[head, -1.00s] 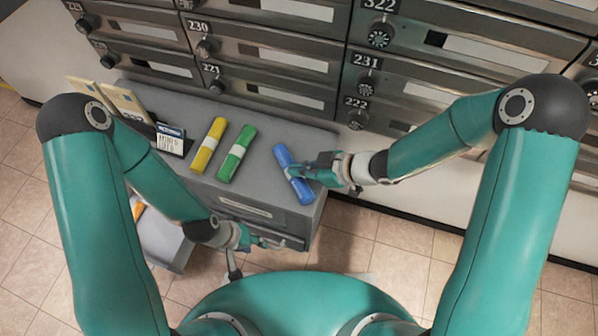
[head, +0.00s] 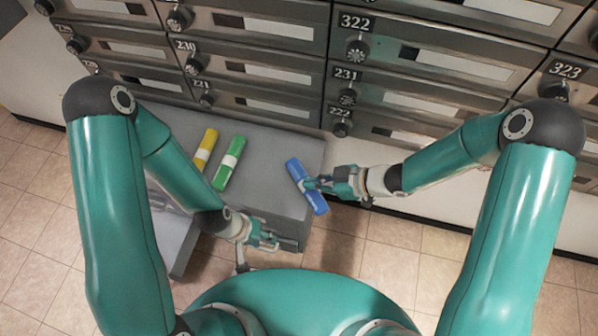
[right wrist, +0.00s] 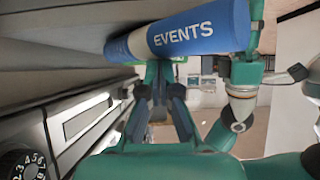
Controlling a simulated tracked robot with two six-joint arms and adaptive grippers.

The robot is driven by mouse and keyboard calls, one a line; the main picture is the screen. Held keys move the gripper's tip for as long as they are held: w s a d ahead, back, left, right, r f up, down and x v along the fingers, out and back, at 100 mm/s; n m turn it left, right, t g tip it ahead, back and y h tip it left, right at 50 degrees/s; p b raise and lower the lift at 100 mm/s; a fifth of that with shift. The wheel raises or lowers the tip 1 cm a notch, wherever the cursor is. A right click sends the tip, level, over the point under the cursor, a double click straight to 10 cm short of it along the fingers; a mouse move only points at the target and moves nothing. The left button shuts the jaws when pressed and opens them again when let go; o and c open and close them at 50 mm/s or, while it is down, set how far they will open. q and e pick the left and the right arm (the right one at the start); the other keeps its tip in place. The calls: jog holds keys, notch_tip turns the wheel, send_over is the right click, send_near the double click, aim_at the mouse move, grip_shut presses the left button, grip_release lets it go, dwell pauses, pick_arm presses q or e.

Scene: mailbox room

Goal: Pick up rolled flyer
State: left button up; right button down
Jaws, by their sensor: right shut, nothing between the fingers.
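The blue rolled flyer (head: 294,167) lies slanted at the right end of the grey cabinet top, its near end reaching to or past the edge. In the right wrist view its side (right wrist: 205,30) reads "EVENTS" and has a white band. My right gripper (head: 312,184) is shut with nothing between its fingers; the tips are right at the flyer's middle, and I cannot tell if they touch it. A green roll (head: 235,148) and a yellow roll (head: 207,142) lie further left. My left gripper (head: 285,243) is low by the cabinet front, its finger opening unclear.
The grey cabinet (head: 285,150) stands against a wall of numbered metal mailboxes (head: 265,75) with dials. An open drawer (head: 178,235) juts out at the cabinet's lower left. The tiled floor (head: 400,250) is clear at right.

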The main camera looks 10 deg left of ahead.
jog(key=shift+s+d+f, duration=0.15)
jog(key=shift+d+f, duration=0.25)
jog(key=shift+f, duration=0.15)
jog(key=shift+r+p, duration=0.8)
jog(key=shift+r, duration=0.05)
